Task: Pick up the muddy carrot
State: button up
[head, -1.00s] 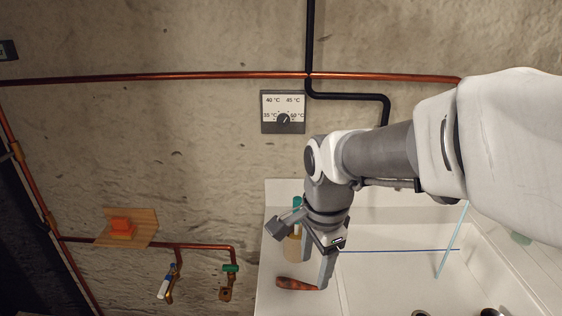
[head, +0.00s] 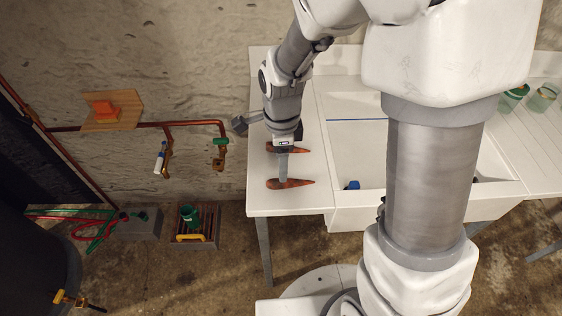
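Two muddy orange-brown carrots lie on the white counter left of the sink. The nearer carrot (head: 290,184) lies flat, pointed to the right, in full view. The farther carrot (head: 306,150) is partly hidden behind my gripper. My gripper (head: 283,166) points down over the counter, in front of the farther carrot, with its visible finger reaching toward the nearer one. The fingers overlap in this view, so their opening and any contact with a carrot cannot be made out.
The white sink basin (head: 352,150) is right of the carrots, with a small blue item (head: 352,185) in it. Green glass jars (head: 542,97) stand at the far right. A copper pipe with a green-handled valve (head: 220,150) is on the wall left of the counter.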

aim_at(291, 183)
jog(key=shift+s+d+f, duration=0.1)
jog(key=shift+f, duration=1.4)
jog(key=shift+s+d+f, duration=0.1)
jog(key=shift+f, duration=1.4)
jog(key=shift+c, duration=0.3)
jog(key=c, duration=1)
